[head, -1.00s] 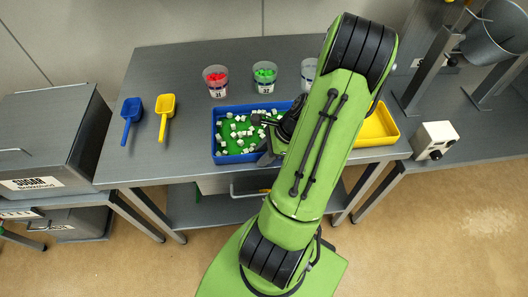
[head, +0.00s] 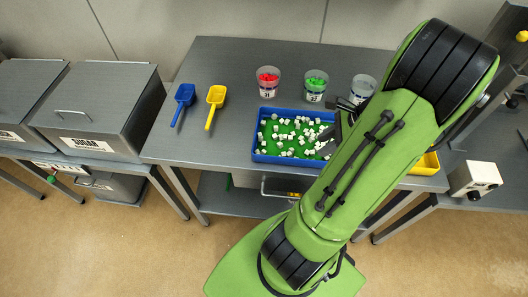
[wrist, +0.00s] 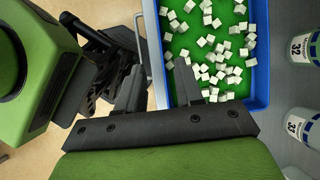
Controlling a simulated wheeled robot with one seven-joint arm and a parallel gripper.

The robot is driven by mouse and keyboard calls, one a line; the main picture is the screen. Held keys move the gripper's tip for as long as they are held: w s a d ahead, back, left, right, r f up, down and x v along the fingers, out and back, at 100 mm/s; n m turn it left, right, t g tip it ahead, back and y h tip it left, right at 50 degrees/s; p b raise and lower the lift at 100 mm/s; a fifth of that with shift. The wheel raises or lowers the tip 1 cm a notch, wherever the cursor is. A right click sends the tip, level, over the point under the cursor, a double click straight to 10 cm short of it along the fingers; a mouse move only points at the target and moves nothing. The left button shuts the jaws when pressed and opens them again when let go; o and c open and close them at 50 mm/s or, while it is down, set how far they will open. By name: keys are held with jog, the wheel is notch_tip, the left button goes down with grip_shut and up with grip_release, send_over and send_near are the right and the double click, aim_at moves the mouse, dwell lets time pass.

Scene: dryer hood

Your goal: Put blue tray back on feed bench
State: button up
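The blue tray (head: 256,152) lies flat on the grey bench near its front edge. It has a green floor with many small white cubes. It also shows in the wrist view (wrist: 261,60). My gripper (wrist: 157,85) is at the tray's right end, largely hidden by my arm in the head view. In the wrist view its two fingers are apart, with the tray's front wall and the bench edge between them; one finger is over the tray's inside, the other outside. I cannot tell whether either finger touches the wall. Nothing shows which bench is the feed bench.
A blue scoop (head: 184,96) and a yellow scoop (head: 215,98) lie left of the tray. Cups of red (head: 268,82) and green pieces (head: 315,86) and a third cup (head: 362,88) stand behind it. A yellow tray (head: 430,164) is at the right, partly hidden. A sugar bin (head: 100,110) stands left.

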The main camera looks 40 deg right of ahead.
jog(key=w+a+r+n+g+h, duration=0.2)
jog(key=w+a+r+n, duration=0.6)
jog(key=a+n, duration=0.4)
jog(key=s+a+r+n+t, duration=0.1)
jog(key=s+a+r+n, duration=0.1)
jog(key=a+n, duration=0.5)
jog(key=s+a+r+n+t+h, duration=0.1)
jog(key=s+a+r+n, duration=0.2)
jog(key=a+r+n, duration=0.2)
jog(key=a+n, duration=0.2)
jog(key=n, duration=0.1)
jog(key=shift+s+a+r+t, duration=0.2)
jog(key=shift+s+a+t, duration=0.1)
jog(key=shift+t, duration=0.1)
